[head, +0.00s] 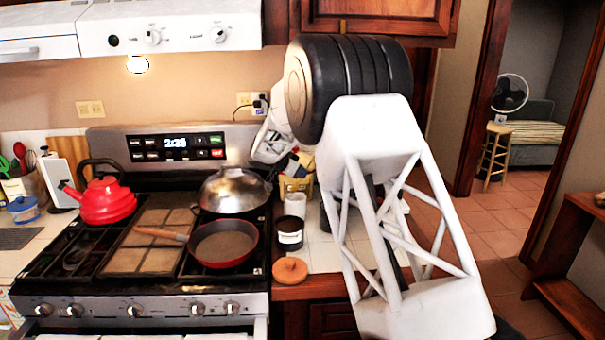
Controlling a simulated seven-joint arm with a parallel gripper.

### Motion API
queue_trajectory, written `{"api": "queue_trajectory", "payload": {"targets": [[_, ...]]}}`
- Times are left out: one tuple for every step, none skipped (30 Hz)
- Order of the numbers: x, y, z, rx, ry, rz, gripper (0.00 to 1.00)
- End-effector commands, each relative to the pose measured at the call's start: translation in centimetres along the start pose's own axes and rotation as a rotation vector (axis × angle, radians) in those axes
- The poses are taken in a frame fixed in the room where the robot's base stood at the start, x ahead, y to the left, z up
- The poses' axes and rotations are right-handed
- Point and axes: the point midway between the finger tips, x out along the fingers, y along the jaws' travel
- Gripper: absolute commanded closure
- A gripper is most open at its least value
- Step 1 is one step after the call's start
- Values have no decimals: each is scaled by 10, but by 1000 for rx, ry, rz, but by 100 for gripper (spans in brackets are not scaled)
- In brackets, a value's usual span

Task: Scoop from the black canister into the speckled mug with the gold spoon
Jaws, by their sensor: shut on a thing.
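A black canister (290,237) with a pale label band stands on the counter right of the stove. A light grey cup-like vessel (295,206) stands just behind it; I cannot tell whether it is the speckled mug. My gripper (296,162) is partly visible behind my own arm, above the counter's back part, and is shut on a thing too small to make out. I cannot pick out the gold spoon. My arm hides part of the counter to the right of the canister.
A round brown lid-like piece (290,270) lies at the counter's front. A yellow container (296,186) stands at the back. On the stove are a red kettle (105,201), a red pan (224,244) and a domed metal pan (233,192). Open floor lies to the right.

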Motion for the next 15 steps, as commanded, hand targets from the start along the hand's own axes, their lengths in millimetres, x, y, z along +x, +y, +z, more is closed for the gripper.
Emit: {"api": "queue_trajectory", "payload": {"targets": [[-2,0,0,0,22,-1,100],[-3,0,0,0,34,-1,100],[-4,0,0,0,50,-1,100],[-4,0,1,1,60,-1,100],[-5,0,1,0,70,0,100],[-5,0,1,-1,81,0,100],[-6,0,1,0,88,0,100],[-6,0,1,1,94,0,100],[-7,0,1,1,100,-1,100],[-7,0,1,1,104,-1,100],[-7,0,1,1,106,-1,100],[-7,0,1,1,109,-1,100],[-7,0,1,1,110,-1,100],[-7,0,1,1,110,-1,100],[-7,0,1,1,110,-1,100]]}}
